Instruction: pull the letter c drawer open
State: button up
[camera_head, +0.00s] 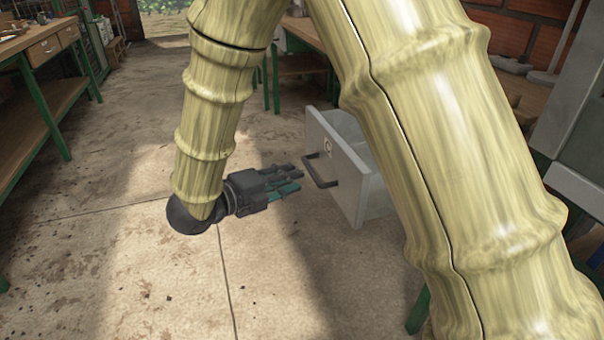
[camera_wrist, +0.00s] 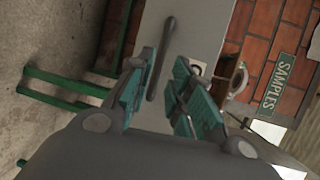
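The drawer (camera_head: 345,185) with a letter C on its pale grey front stands pulled out, its inside partly visible from above. Its dark bar handle (camera_head: 320,171) faces my gripper (camera_head: 297,178). The gripper is open and empty, with its teal fingers just left of the handle and seemingly apart from it. In the wrist view the handle (camera_wrist: 160,62) lies ahead, in line with the gap between the fingers (camera_wrist: 165,68). The drawer front (camera_wrist: 205,22) is behind it, and the white label is partly hidden by a finger. My arm hides the drawer's right side.
A wooden workbench with green legs (camera_head: 42,48) stands at the left. Another bench (camera_head: 300,66) is behind the drawer. A grey cabinet (camera_head: 578,130) is at the right. The concrete floor (camera_head: 120,250) left of the drawer is clear. A SAMPLES sign (camera_wrist: 280,82) hangs on brick.

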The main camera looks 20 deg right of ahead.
jog(key=v, duration=0.4)
jog(key=shift+s+a, duration=0.15)
jog(key=shift+a, duration=0.2)
